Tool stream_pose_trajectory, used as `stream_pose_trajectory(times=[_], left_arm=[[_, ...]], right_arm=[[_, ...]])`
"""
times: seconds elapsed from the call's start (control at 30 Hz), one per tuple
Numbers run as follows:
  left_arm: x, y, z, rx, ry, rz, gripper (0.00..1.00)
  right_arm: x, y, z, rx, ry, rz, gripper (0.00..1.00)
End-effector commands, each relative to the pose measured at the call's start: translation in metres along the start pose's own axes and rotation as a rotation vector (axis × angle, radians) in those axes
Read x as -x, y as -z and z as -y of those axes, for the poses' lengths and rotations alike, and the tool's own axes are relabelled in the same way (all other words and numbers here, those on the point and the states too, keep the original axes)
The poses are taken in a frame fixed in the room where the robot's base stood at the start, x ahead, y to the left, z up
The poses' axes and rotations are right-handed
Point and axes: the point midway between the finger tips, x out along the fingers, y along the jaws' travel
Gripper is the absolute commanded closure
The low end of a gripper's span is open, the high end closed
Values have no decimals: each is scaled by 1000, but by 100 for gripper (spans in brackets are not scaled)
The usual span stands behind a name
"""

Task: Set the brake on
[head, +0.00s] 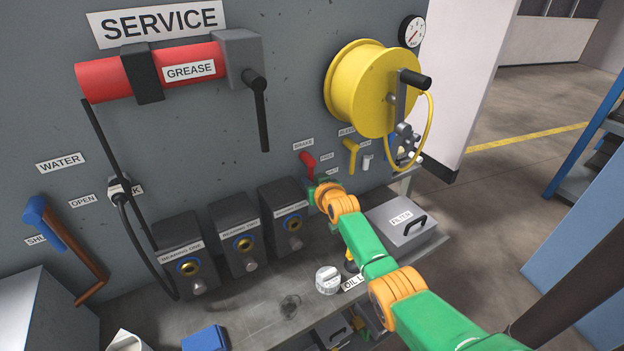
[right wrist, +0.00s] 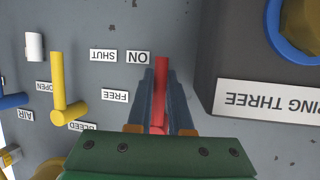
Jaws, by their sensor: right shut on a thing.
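The red brake lever (head: 308,160) is on the grey wall panel below the BRAKE label (head: 303,144). My right gripper (head: 313,186) is at the lever and partly hides it. In the right wrist view the red lever (right wrist: 161,68) lies between the two blue fingers of my right gripper (right wrist: 161,90), which is shut on it. That view is upside down. The lever's free end lies beside the ON label (right wrist: 137,57); the FREE label (right wrist: 115,96) is nearer its base, which the gripper partly hides. My left gripper is in neither view.
A yellow bleed lever (right wrist: 58,90) is beside the brake. The BEARING THREE box (right wrist: 235,75) stands close on its other side. A yellow hose reel (head: 360,85) is above, and a grey FILTER box (head: 400,228) is on the bench below.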

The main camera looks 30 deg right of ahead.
Motion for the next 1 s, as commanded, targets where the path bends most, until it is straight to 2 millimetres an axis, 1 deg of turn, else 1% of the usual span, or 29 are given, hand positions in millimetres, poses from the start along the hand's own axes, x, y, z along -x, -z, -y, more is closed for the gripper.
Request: stream_pose_trajectory(times=[0.37, 0.4, 0.5, 1.0], left_arm=[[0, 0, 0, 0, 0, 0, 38], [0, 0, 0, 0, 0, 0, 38], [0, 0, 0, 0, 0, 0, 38], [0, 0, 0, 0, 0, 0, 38]], right_arm=[[0, -2, 1, -7, 3, 6, 100], [0, -2, 1, -7, 3, 6, 76], [0, -2, 1, -6, 2, 6, 52], [0, -1, 1, -4, 3, 2, 52]])
